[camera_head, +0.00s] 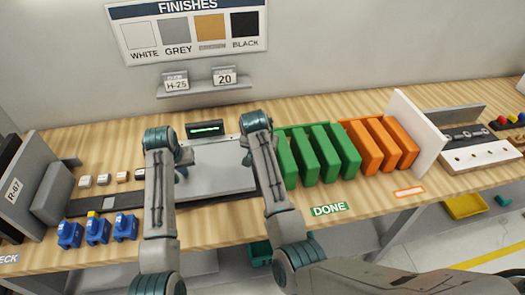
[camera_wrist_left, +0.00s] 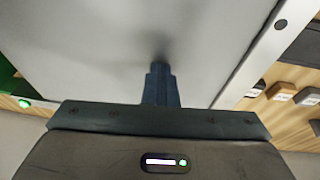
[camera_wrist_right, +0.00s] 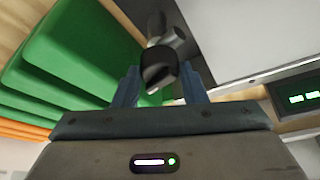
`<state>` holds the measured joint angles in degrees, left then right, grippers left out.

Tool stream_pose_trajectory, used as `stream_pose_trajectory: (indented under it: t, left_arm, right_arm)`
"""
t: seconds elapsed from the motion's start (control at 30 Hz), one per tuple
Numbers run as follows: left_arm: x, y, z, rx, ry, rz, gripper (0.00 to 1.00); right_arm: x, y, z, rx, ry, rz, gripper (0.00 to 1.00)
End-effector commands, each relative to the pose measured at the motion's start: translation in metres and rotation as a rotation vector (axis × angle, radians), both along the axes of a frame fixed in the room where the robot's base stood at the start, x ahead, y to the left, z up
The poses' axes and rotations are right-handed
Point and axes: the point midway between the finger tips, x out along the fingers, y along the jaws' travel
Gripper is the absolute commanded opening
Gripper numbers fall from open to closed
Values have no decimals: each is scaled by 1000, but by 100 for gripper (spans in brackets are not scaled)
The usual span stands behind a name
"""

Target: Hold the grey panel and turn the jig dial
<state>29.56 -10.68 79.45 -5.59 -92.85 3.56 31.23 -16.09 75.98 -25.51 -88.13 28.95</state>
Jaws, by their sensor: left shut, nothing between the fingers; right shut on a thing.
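The grey panel (camera_head: 215,166) lies flat in the jig in the head view and fills much of the left wrist view (camera_wrist_left: 100,40). My left gripper (camera_head: 183,160) is shut and empty. Its fingertips (camera_wrist_left: 160,68) point down at the panel's face with a dark shadow at the tips, at or very near the surface. My right gripper (camera_wrist_right: 160,74) is shut on the jig dial (camera_wrist_right: 158,68), a dark knob with a grey part behind it, beside the panel's edge. In the head view my right arm hides the dial.
A lit green display (camera_head: 205,128) stands behind the panel. Green panels (camera_head: 318,155) stand in a rack just right of my right gripper, with orange panels (camera_head: 378,145) beyond. Blue blocks (camera_head: 97,230) and small samples (camera_head: 103,180) lie to the left.

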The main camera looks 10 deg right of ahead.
Motion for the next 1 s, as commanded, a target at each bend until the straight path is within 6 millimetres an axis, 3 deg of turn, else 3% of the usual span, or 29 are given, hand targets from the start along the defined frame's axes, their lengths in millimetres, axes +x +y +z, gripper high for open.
stream_pose_trajectory:
  t: [0.03, 0.7, 0.73, 0.8, 0.83, 1.0]
  left_arm:
    - [-4, 0, -8, 2, 18, -1, 0]
    - [-4, 1, -9, 3, 17, 0, 0]
    - [-4, 1, -9, 3, 17, 0, 0]
    - [-4, 1, -9, 3, 17, 0, 0]
    - [-4, 1, -9, 3, 17, 0, 0]
    - [-4, 1, -8, 3, 17, -1, 0]
  right_arm:
    - [-1, -1, -2, -2, 4, -18, 15]
    - [-1, -2, -2, -6, 2, -76, 15]
    - [0, -2, -2, -6, 2, -76, 42]
    - [0, -2, -2, -5, 2, -76, 56]
    - [0, -2, -2, -5, 2, -76, 60]
    - [0, -1, -2, -3, 1, -75, 60]
